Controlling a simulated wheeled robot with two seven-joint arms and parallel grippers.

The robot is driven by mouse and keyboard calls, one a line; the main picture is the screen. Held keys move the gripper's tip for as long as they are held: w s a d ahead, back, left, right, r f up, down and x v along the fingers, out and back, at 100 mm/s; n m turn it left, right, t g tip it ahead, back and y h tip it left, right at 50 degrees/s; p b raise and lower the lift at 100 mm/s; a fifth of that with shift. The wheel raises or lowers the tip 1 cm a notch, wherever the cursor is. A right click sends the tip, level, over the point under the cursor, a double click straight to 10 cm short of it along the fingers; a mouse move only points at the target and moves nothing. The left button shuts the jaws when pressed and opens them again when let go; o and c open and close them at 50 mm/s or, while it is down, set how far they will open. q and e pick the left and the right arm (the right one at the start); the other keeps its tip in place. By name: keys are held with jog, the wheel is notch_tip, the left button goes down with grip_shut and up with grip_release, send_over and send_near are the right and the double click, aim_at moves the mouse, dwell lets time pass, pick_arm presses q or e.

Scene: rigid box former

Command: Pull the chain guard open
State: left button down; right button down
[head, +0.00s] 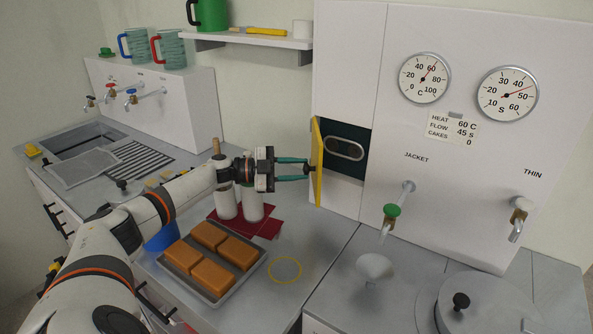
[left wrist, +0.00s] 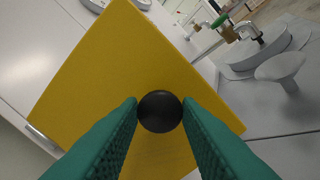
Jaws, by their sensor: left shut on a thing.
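The chain guard (head: 317,185) is a yellow panel on the white cabinet front. It stands swung out, seen nearly edge-on in the head view, at the left side of a dark opening (head: 352,173). A grey oval chain (head: 345,148) shows inside the opening. In the left wrist view the guard (left wrist: 130,60) fills the middle, tilted, with a round black knob (left wrist: 160,111) on its face. My left gripper (head: 306,170) is shut on this knob, with a green finger on either side of it. My right gripper is not in view.
Right of the opening are two dials (head: 424,78), a green-handled tap (head: 390,212) and a white funnel (head: 374,268). Below my left arm are a tray (head: 252,273) of brown blocks and white cylinders (head: 252,203) on a red mat. A shelf (head: 255,41) hangs above.

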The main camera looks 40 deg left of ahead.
pick_arm(q)
jog(key=c, duration=1)
grip_release()
jog(key=shift+c, duration=0.2)
jog(key=b+v, duration=0.3)
jog(key=v, duration=0.9)
